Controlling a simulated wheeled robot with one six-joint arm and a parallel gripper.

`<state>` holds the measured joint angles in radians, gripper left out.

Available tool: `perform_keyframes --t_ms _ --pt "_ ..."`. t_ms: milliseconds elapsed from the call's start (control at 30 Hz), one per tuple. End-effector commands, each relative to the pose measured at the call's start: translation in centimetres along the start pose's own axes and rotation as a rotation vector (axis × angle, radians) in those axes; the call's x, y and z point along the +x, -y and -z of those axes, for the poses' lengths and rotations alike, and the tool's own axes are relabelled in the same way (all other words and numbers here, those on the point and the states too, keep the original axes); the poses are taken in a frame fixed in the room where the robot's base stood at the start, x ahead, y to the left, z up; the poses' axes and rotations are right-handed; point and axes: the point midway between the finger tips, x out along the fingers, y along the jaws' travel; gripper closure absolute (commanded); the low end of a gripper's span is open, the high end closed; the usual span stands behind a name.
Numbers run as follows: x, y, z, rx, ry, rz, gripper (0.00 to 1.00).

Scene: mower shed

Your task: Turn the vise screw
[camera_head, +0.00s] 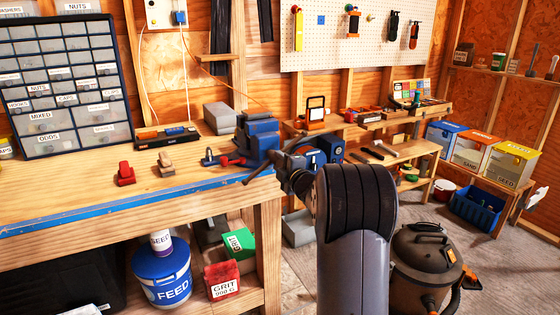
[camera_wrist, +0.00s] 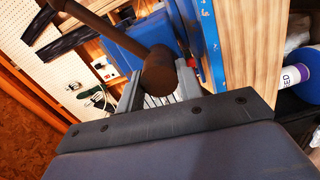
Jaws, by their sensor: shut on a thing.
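The blue bench vise (camera_head: 258,132) stands at the right end of the workbench. Its dark handle bar (camera_head: 262,168) slants down to the left in front of the bench end. In the wrist view, the brown vise screw end (camera_wrist: 158,72) and a bar running to the upper left stand in front of the blue vise body (camera_wrist: 128,42). My gripper (camera_wrist: 160,92) is shut on the vise screw, its grey fingers on both sides of the round brown end. In the head view my arm hides the fingers and part of the vise front.
The wooden workbench (camera_head: 200,190) has a blue front edge. Red and tan small blocks (camera_head: 125,174) lie on it. A shop vacuum (camera_head: 425,260) stands on the floor at right.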

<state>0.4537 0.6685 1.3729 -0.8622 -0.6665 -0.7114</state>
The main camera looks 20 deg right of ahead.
Motion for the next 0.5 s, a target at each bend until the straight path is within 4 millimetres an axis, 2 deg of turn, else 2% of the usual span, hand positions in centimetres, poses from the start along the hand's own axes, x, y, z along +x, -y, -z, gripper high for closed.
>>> perform_keyframes --t_ms 500 --pt "-0.13 0.17 -0.2 0.493 0.008 0.009 0.88"
